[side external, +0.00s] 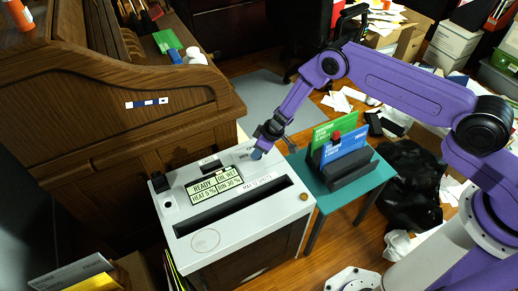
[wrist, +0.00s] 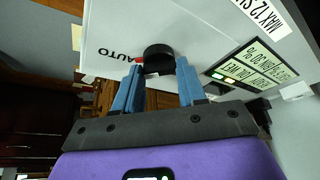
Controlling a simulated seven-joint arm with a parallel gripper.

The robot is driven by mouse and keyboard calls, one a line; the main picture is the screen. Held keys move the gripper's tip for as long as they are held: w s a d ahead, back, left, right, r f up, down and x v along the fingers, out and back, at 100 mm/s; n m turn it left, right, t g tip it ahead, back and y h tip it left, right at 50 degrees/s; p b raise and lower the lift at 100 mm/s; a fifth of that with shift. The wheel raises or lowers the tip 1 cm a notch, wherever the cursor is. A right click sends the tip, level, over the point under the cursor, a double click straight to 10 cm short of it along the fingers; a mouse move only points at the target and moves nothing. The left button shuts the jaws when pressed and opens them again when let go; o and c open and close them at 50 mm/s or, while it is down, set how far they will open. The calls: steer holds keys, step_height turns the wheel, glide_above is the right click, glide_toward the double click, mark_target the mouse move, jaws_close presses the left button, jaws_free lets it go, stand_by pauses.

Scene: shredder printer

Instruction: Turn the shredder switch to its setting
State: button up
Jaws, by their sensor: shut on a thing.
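The white-topped shredder (side external: 272,216) stands in the middle of the side view, with a display panel (side external: 214,187) and a long dark slot. My gripper (side external: 257,153) is low at its far right corner and hides the switch there. In the wrist view the switch is a round black knob (wrist: 158,58) with a red mark on its left side, near the word AUTO (wrist: 114,53). My gripper's blue fingers (wrist: 160,67) are shut on the knob, one on either side. Other setting labels by the knob are hidden or unreadable.
A teal side table (side external: 340,195) right of the shredder holds a black rack with green and blue folders (side external: 345,145). A wooden roll-top desk (side external: 130,100) stands at the left. A black bag (side external: 412,185) and loose papers lie on the floor at right.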

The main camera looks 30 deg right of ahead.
steer(key=n, duration=0.2)
steer(key=n+g+y, duration=0.1)
steer(key=shift+w+d+n, duration=0.15)
steer(key=shift+n, duration=0.25)
steer(key=n, duration=0.2)
steer(key=n+g, duration=0.1)
steer(key=shift+w+n+g, duration=0.15)
steer(key=shift+n+g, duration=0.15)
steer(key=shift+n, duration=0.1)
steer(key=n+g, duration=0.1)
steer(key=n, duration=0.2)
steer(key=shift+w, duration=0.1)
steer(key=shift+w+n+g, duration=0.1)
steer(key=shift+n+g, duration=0.5)
steer(key=shift+n, duration=0.8)
steer(key=shift+n+g, duration=0.3)
steer(key=shift+n, duration=0.3)
steer(key=o, duration=1.1)
steer(key=shift+c, duration=0.2)
